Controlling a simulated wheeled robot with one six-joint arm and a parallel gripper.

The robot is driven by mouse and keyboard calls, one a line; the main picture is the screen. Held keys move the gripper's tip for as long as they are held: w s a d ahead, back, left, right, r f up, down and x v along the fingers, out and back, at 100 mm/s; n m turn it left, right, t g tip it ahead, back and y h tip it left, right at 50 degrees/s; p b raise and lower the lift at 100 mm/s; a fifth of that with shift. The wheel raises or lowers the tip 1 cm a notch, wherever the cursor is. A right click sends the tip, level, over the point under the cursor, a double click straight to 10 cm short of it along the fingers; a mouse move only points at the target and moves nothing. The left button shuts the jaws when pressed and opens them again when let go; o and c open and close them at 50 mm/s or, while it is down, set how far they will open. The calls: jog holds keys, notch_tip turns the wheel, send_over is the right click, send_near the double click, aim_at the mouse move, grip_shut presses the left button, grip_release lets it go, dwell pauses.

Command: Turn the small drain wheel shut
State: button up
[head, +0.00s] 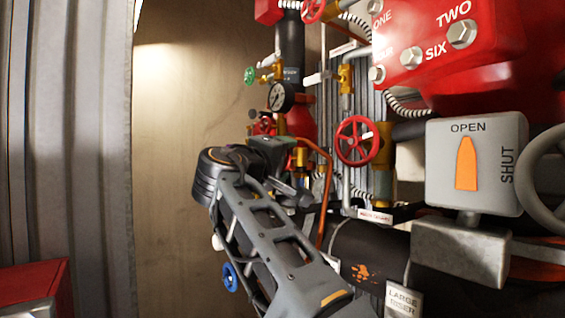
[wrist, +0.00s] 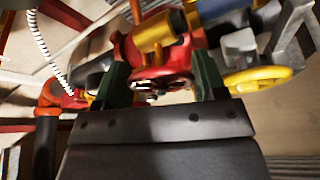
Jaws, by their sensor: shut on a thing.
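In the wrist view, my gripper (wrist: 162,80) has its two dark green fingers on either side of a small red wheel (wrist: 163,72). It is shut on this wheel's rim. The wheel sits in front of a red valve body with a brass-yellow fitting (wrist: 152,34). I see no label on it, so I cannot read whether it is the drain wheel. In the head view, my arm reaches up into the pipework and the fingertips are hard to make out. I cannot tell how far the wheel is turned.
In the wrist view, a yellow wheel (wrist: 258,79) is close right of my fingers. In the head view, a larger red wheel (head: 357,141), a gauge (head: 280,97), an orange pipe (head: 328,190) and an OPEN/SHUT box (head: 477,165) crowd the right. A blue wheel (head: 230,277) is low.

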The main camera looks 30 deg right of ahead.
jog(key=o, duration=0.9)
jog(key=shift+a, duration=0.1)
jog(key=b+v, duration=0.2)
jog(key=v, duration=1.1)
jog(key=shift+s+a+b, duration=0.25)
jog(key=shift+a+b, duration=0.05)
